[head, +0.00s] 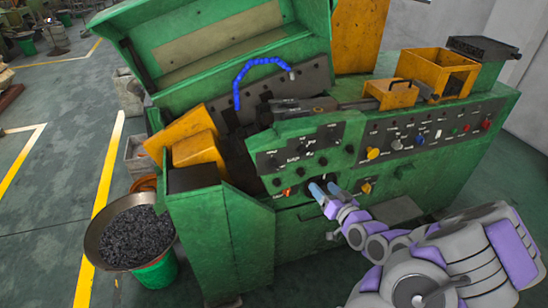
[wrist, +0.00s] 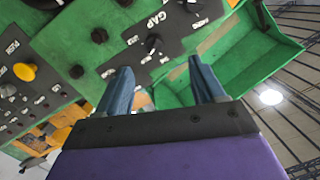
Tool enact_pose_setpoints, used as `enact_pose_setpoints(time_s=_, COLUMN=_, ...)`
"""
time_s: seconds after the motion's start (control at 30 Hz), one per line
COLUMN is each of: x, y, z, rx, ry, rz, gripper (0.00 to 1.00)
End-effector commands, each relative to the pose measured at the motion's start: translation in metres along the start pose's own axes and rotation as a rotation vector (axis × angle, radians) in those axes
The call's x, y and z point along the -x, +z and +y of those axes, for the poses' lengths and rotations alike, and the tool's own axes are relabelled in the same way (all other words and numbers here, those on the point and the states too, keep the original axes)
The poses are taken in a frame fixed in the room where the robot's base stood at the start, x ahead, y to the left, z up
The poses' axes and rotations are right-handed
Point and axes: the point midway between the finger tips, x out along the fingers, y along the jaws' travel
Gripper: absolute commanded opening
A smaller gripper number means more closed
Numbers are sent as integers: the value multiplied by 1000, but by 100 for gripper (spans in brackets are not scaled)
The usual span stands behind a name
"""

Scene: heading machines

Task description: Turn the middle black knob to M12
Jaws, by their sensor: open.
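The green machine's dark control panel carries several black knobs. In the wrist view, one black knob (wrist: 153,43) lies beyond and between my gripper's fingers, beside white lettering that seems to read GAP. Another black knob (wrist: 99,36) is left of it, and one (wrist: 77,71) is lower left. I cannot tell for certain which is the middle one, and no M12 mark is legible. My gripper (wrist: 161,80) is open and empty, its two blue fingers apart; I see no contact with a knob. In the head view my gripper (head: 323,190) is at the panel's lower edge.
A yellow button (head: 373,153) and red and blue controls sit on the panel to the right. The open green lid (head: 215,40) rises behind. Open floor lies farther left.

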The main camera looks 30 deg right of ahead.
Motion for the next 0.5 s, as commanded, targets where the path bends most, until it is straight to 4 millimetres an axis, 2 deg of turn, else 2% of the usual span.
enact_pose_setpoints(time_s=0.03, x=4, y=-7, z=11, rx=-17, ry=10, rz=43, gripper=68)
enact_pose_setpoints(time_s=0.17, x=9, y=-15, z=21, rx=-36, ry=15, rz=98, gripper=68)
enact_pose_setpoints(time_s=0.5, x=-3, y=-10, z=1, rx=-19, ry=7, rz=98, gripper=68)
